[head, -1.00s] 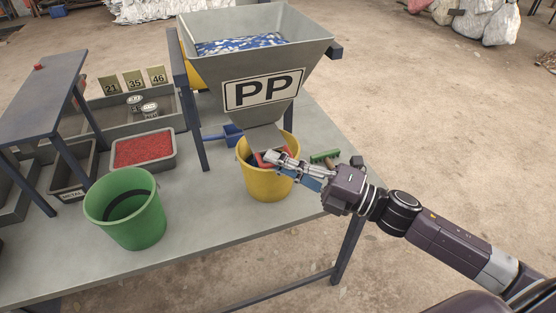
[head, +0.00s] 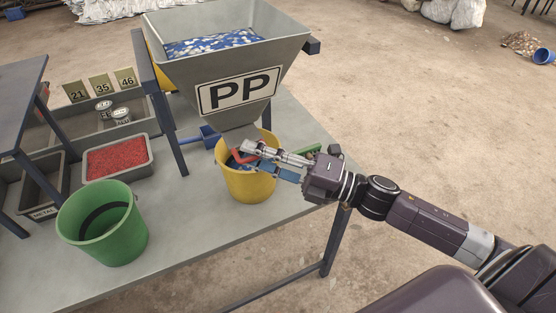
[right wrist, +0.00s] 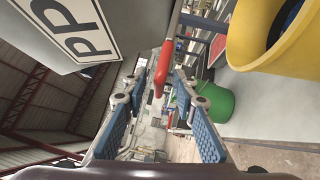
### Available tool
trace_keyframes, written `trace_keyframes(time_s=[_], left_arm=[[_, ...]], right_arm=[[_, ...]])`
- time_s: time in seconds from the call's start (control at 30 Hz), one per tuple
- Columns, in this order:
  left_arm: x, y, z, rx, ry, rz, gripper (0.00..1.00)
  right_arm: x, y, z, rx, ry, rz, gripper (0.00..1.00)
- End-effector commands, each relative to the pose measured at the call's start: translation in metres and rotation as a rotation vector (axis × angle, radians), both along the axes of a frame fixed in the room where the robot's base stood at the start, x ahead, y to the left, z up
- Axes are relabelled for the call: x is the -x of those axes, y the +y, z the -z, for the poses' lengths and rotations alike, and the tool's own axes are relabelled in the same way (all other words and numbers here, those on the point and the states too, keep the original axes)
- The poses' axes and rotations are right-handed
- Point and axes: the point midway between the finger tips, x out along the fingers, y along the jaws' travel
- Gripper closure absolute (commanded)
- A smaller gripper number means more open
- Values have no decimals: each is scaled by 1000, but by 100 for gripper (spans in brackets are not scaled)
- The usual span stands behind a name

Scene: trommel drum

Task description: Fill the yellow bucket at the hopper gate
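The yellow bucket (head: 248,184) stands upright on the table under the grey hopper (head: 237,89) marked PP, which holds blue and white flakes (head: 212,43). Some blue shows inside the bucket's rim, but its fill level is unclear. A red handle (head: 243,158) shows at the hopper's outlet, partly hidden by my right gripper (head: 254,155). In the right wrist view the handle (right wrist: 165,68) lies between the spread fingers of my right gripper (right wrist: 157,88), near the tips. The yellow bucket (right wrist: 272,40) is at the upper right there. My left gripper is out of view.
A green bucket (head: 122,243) stands left of the yellow one, and a tray of red granules (head: 118,160) is behind it. A blue scoop (head: 209,137) lies behind the yellow bucket. A green brush (head: 308,150) lies to its right. The table front (head: 190,220) is clear.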

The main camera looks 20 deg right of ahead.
Motion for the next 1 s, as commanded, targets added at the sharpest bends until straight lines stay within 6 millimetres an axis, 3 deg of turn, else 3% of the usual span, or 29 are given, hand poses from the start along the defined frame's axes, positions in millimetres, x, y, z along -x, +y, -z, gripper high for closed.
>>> trace_keyframes(time_s=[0.7,1.0], left_arm=[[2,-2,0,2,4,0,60],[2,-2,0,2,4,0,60]], right_arm=[[62,-68,14,0,3,2,74],[76,-83,16,-1,-1,-1,74]])
